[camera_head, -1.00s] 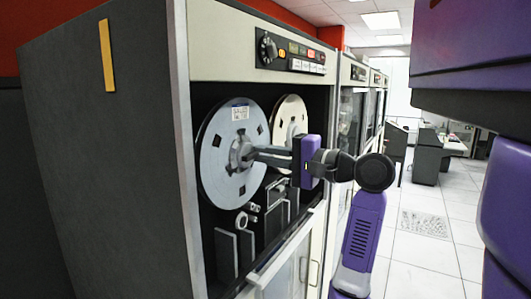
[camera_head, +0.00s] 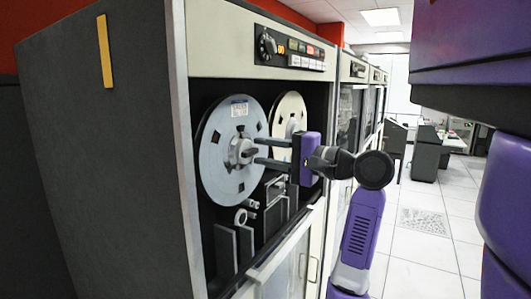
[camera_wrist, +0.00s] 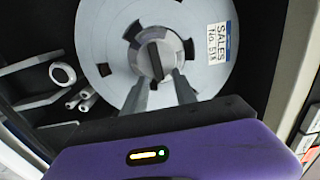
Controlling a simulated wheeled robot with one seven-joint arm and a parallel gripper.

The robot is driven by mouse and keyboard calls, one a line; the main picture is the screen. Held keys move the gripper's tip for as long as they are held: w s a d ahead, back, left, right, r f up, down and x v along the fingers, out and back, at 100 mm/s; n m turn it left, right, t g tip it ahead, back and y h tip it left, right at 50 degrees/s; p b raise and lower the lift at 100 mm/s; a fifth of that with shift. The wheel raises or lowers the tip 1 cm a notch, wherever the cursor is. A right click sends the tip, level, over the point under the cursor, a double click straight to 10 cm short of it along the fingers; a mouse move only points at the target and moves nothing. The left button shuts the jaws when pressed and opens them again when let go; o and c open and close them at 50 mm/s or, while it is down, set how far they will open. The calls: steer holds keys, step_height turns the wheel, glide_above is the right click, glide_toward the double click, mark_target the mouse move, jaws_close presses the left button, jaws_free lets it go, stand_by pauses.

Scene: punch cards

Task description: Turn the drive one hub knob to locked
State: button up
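The near tape reel (camera_head: 215,165) is a silver disc on the front of the near tape drive, with a paper label that reads SALES in the wrist view. At its centre is the hub knob (camera_head: 244,152), a round hub with a dark raised bar. The bar lies about level in the head view; in the wrist view the knob (camera_wrist: 154,60) shows it upright in the picture. My gripper (camera_head: 257,151) is open and empty in front of the hub. In the wrist view its two fingertips (camera_wrist: 160,88) are spread, just short of the bar.
A second reel (camera_head: 288,115) sits behind the near one. Above is a control panel (camera_head: 290,50) with a dial and buttons. Posts and guides (camera_head: 245,240) stick out below the reels. More cabinets (camera_head: 352,95) stand beyond, and the tiled floor (camera_head: 425,250) at right is open.

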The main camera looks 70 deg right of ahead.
steer(key=b+v, duration=0.2)
steer(key=v, duration=0.5)
steer(key=shift+s, duration=0.4)
stand_by(0.3)
